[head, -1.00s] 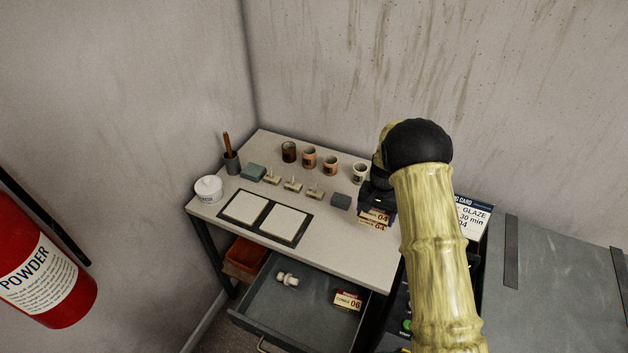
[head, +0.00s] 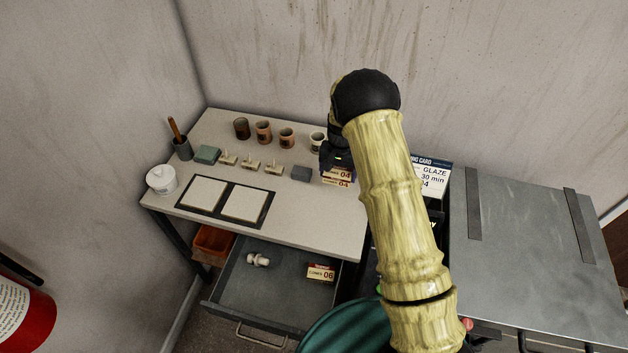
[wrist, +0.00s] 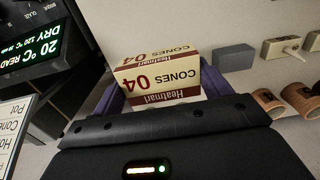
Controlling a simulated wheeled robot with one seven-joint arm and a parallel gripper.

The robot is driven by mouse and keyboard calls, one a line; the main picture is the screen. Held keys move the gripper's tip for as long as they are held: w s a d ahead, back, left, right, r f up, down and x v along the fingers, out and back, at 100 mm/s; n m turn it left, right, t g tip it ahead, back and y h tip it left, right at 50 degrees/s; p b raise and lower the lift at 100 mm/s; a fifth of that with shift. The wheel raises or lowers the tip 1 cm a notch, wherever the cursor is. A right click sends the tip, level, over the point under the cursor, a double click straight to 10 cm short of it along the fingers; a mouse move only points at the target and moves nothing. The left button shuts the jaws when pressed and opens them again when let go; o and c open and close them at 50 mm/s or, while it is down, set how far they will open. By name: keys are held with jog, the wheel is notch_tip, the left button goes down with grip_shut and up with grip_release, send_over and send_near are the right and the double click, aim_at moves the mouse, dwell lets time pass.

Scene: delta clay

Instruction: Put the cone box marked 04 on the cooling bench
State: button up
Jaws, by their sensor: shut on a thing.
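The cone box (head: 337,176), cream and dark red and marked 04, is at the right part of the white worktop (head: 310,222). My gripper (wrist: 164,90) is shut on this box, with a purple finger on each side of it in the wrist view (wrist: 160,78). The 04 shows upside down there. In the head view, my arm hides much of the gripper. I cannot tell whether the box touches the worktop. No label shows which surface is the cooling bench; a grey metal top (head: 520,255) stands bare at the right.
Cups, small stands and a grey block (head: 301,174) are left of the box. Two white tiles (head: 243,201) lie at the front. An open drawer (head: 275,290) below holds a box marked 06 (head: 320,272).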

jog(key=p, duration=0.1)
send_over(335, 196)
notch_tip(335, 196, down, 5)
jog(key=shift+f+p, duration=0.85)
jog(key=shift+f, duration=1.2)
jog(key=shift+f, duration=0.2)
jog(key=o, duration=1)
jog(key=shift+o, duration=0.2)
jog(key=shift+r, duration=0.2)
